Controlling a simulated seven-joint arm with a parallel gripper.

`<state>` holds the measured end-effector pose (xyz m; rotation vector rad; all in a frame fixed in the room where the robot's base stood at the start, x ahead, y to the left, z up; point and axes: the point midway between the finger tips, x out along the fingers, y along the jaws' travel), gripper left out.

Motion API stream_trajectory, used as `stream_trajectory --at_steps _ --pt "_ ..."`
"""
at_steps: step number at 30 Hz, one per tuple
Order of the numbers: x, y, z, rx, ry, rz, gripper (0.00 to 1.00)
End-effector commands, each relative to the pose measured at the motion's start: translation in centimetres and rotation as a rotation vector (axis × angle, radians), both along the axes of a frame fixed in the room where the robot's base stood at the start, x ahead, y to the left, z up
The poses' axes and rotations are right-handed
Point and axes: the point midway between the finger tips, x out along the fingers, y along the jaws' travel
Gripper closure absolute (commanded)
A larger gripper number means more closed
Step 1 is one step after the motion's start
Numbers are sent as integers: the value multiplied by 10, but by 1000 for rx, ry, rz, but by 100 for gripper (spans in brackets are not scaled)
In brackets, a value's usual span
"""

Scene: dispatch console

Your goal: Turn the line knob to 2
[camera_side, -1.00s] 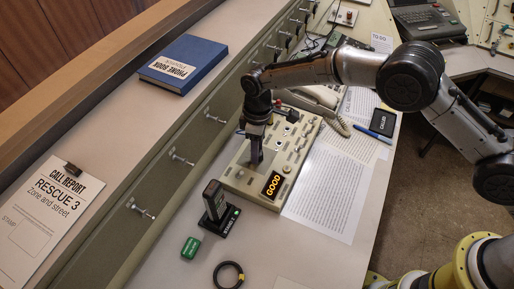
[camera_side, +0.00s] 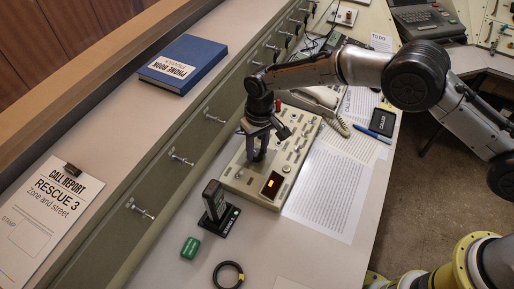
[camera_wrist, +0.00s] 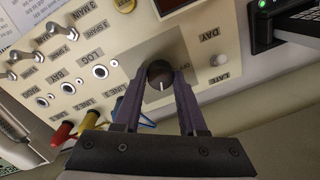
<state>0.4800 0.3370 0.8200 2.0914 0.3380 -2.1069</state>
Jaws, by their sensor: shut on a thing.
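The console panel (camera_side: 238,178) is cream, with switches, sockets and a small display (camera_side: 272,185) at its near end. In the wrist view, a dark round knob (camera_wrist: 158,70) with a white pointer line stands on a grey plate. The pointer line faces the bottom of that view, toward my wrist. My gripper (camera_wrist: 162,78) is shut on this knob, one purple finger on each side. In the side view my gripper (camera_side: 257,157) points down at the panel and hides the knob. The knob's scale numbers cannot be read.
Red, yellow and blue plugs (camera_wrist: 88,120) sit close beside my fingers. A printed sheet (camera_side: 327,190) and blue pen (camera_side: 371,133) lie to the right. A handset (camera_side: 318,96) is behind.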

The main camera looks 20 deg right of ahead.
Motion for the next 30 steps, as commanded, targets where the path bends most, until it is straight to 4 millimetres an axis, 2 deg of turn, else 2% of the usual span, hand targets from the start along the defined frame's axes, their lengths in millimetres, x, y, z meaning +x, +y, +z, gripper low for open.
stream_trajectory --at_steps 9,23,24,29,30 --pt "0 0 1 0 -2 -102 100" --pt "0 0 1 1 -2 -117 100" --pt "0 0 1 1 -2 -116 57" --pt "0 0 1 0 -2 -116 29" --pt "0 0 1 0 -2 -116 29"
